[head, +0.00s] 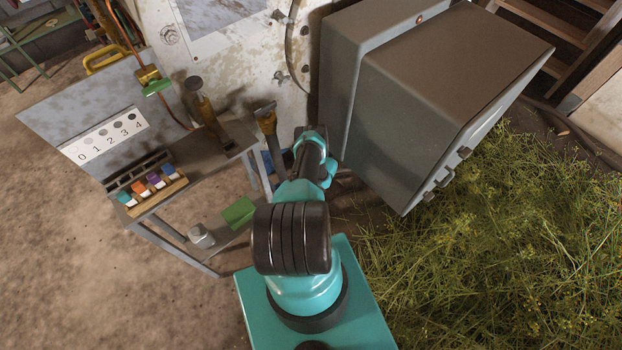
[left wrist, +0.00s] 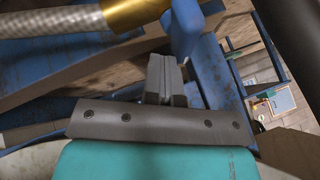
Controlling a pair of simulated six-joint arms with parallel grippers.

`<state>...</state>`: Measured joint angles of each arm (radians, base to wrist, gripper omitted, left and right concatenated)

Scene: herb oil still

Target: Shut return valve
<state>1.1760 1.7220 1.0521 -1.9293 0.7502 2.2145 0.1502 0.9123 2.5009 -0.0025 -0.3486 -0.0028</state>
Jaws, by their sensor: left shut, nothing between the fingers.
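In the left wrist view a blue lever-like handle (left wrist: 184,30) sits beside a brass fitting (left wrist: 135,12) on a braided hose. My left gripper (left wrist: 164,62) is shut and empty, its fingertips close below the blue handle; I cannot tell whether they touch it. In the head view my left arm reaches away from me toward the blue parts beside the grey cabinet, and its fingers are hidden behind the arm. A brass valve (head: 149,75) with a green handle (head: 157,87) stands at the upper left. No label shows which valve is the return valve. My right gripper is not in view.
A grey cabinet (head: 440,75) stands close to the right of my arm. A metal bench (head: 165,195) with colored blocks and a 0-to-4 card (head: 105,136) is at left. Cut herbs (head: 490,245) cover the right floor. Blue frame bars (left wrist: 60,60) surround the fingers.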

